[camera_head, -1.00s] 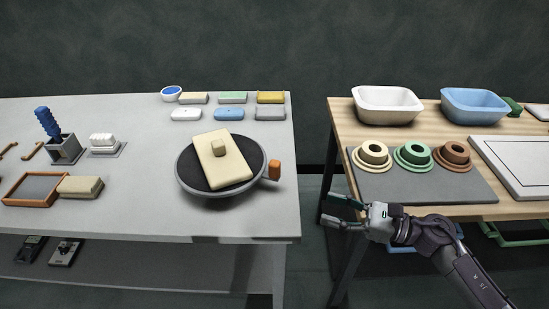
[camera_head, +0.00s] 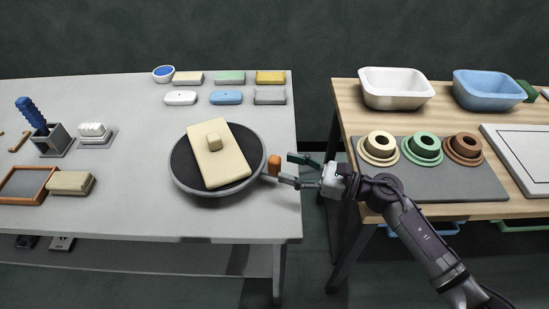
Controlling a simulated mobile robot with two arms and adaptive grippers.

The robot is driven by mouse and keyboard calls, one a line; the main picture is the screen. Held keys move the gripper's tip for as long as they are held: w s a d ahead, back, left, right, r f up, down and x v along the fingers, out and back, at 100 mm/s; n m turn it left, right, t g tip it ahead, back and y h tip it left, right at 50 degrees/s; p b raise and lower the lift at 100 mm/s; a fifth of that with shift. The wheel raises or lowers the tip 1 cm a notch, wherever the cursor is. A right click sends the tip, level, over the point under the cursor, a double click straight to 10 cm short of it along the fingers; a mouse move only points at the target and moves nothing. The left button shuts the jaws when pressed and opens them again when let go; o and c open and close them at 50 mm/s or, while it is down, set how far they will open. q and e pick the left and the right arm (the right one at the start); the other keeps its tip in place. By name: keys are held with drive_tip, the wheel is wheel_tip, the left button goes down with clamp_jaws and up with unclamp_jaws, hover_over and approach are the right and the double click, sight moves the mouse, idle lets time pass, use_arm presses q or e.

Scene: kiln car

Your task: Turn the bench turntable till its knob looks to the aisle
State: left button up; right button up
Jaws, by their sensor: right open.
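The bench turntable (camera_head: 179,178) is a dark round disc with a grey rim on the grey table. A cream slab (camera_head: 231,168) with a small raised block (camera_head: 213,142) lies on it. The orange knob (camera_head: 274,165) sticks out from the turntable's right side, near the table's right edge. My right gripper (camera_head: 294,171) is open, its fingers pointing left at the knob. One finger shows just behind and right of the knob, the other just in front of it. I cannot tell whether either touches it. My left gripper is out of view.
The grey table (camera_head: 150,222) holds several coloured bars, a blue brush in a holder (camera_head: 50,140) and an orange-framed tray (camera_head: 45,190) on the left. A gap separates it from the wooden table (camera_head: 480,208), which carries two basins (camera_head: 396,92) and several ringed pieces on a grey mat (camera_head: 440,190).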

sight(280, 165)
drive_tip(key=x, duration=0.3)
drive_tip(key=shift+w+a+r+p, duration=0.1)
drive_tip(key=shift+a+p, duration=0.2)
drive_tip(key=shift+a, duration=0.05)
drive_tip(key=shift+w+a, duration=0.15)
drive_tip(key=shift+a, duration=0.15)
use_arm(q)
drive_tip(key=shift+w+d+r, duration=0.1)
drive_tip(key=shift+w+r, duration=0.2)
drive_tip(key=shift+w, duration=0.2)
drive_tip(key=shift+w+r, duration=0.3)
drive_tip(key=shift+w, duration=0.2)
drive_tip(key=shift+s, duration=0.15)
use_arm(e)
drive_tip(key=shift+c, duration=0.2)
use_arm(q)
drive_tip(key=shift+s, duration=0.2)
use_arm(e)
clamp_jaws()
